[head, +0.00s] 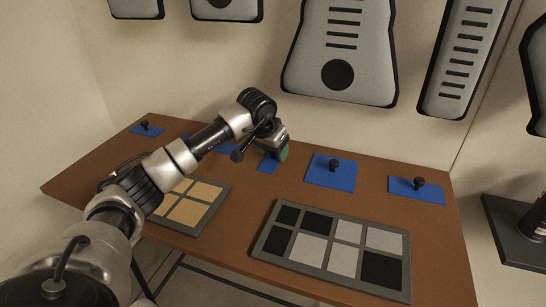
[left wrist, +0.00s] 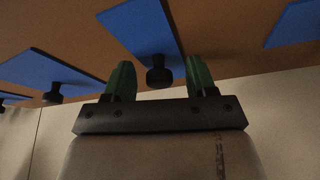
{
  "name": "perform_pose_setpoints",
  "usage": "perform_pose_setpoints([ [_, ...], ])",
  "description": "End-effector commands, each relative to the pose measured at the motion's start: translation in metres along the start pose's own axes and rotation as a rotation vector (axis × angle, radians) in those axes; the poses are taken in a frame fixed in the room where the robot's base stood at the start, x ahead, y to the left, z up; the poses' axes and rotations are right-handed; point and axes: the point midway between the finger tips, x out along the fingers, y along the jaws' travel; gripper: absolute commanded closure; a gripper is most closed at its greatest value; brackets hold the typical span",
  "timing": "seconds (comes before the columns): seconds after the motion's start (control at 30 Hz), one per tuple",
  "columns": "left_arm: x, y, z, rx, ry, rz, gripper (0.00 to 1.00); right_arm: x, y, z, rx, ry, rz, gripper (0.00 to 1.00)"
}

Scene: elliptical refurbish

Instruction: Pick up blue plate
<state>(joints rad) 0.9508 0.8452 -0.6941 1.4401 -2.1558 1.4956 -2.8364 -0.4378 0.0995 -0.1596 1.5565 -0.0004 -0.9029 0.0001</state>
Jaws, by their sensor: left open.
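Several blue plates, each with a black knob where visible, lie along the back of the brown table. One blue plate (head: 267,166) is partly hidden beneath my left gripper (head: 274,150) in the head view. In the left wrist view, my left gripper (left wrist: 160,80) is open, with two green fingertips apart. A blue plate (left wrist: 140,25) shows beyond them, and its black knob (left wrist: 159,77) appears between the fingertips. I cannot tell whether they touch it. A larger blue plate (head: 330,173) and another blue plate (head: 415,189) lie to the right. My right gripper is not in view.
A grey tray with tan squares (head: 187,228) and a grey tray with black and light squares (head: 335,276) lie on the brown table (head: 236,245) at the front. A wall with grey panels (head: 342,85) stands close behind. A dark stand (head: 509,231) is at right.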

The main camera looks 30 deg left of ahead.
Motion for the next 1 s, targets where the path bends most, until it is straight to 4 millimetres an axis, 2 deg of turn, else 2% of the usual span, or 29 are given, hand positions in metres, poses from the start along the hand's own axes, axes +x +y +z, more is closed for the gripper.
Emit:
perform_pose_setpoints([
  [0.2, 0.001, 0.0, 0.0, 0.0, 0.001, 0.0, 0.43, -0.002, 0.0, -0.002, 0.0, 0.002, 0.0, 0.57],
  [0.5, 0.001, 0.0, 0.0, 0.0, 0.0, 0.0, 0.87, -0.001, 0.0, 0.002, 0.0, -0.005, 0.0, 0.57],
  [0.83, -0.001, 0.0, 0.0, 0.0, 0.0, 0.0, 0.87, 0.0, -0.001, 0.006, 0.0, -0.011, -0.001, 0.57],
  [1.0, -0.013, 0.001, -0.002, -0.001, 0.003, -0.001, 0.87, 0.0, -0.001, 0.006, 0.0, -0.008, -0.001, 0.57],
])
